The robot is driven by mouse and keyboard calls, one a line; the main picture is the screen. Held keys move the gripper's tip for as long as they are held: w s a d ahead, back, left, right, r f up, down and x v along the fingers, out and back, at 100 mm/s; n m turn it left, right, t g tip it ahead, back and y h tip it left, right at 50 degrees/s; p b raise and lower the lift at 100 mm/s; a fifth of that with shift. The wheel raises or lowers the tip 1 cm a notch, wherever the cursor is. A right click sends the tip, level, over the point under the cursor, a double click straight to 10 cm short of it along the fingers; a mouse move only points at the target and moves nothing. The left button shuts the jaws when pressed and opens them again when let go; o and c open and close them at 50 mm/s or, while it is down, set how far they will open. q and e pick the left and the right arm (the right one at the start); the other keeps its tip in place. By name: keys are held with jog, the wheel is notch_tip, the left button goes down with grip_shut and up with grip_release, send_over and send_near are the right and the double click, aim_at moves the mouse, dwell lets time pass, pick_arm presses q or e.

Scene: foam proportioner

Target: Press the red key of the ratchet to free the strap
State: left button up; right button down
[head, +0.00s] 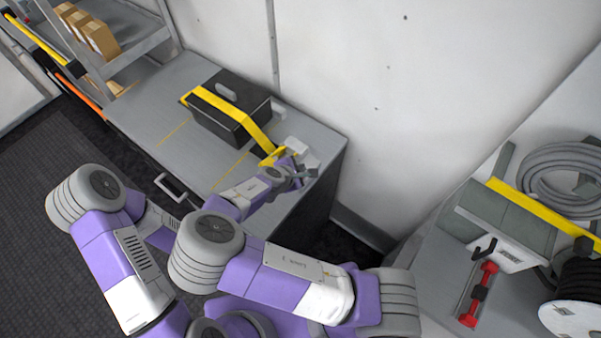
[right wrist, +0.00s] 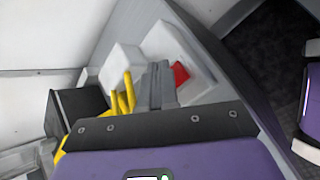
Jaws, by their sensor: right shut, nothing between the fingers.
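A yellow strap (head: 259,136) runs over a black case (head: 229,113) on the grey bench and down to the ratchet by the bench's right end. In the right wrist view the ratchet (right wrist: 168,43) shows as pale grey blocks, with the red key (right wrist: 180,74) just right of my fingers and partly hidden by them. My right gripper (head: 307,173) is shut and empty at the ratchet; its fingers also show in the right wrist view (right wrist: 160,82). I cannot tell whether they touch the key. My left gripper is not in view.
The grey bench top (head: 165,105) is mostly clear left of the case. A shelf with cardboard boxes (head: 90,32) stands at the back left. At the right, another surface holds a coiled hose (head: 562,178), a grey case with a yellow band, and a red-handled tool (head: 479,293).

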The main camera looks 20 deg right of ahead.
jog(key=shift+f, duration=0.1)
jog(key=shift+f, duration=0.35)
jog(key=shift+f+b, duration=0.4)
jog(key=shift+b, duration=0.15)
dwell(0.6)
jog(key=shift+r, duration=0.1)
jog(key=shift+r+p, duration=0.75)
notch_tip(320, 180, up, 5)
jog(key=p, duration=0.4)
dwell(0.9)
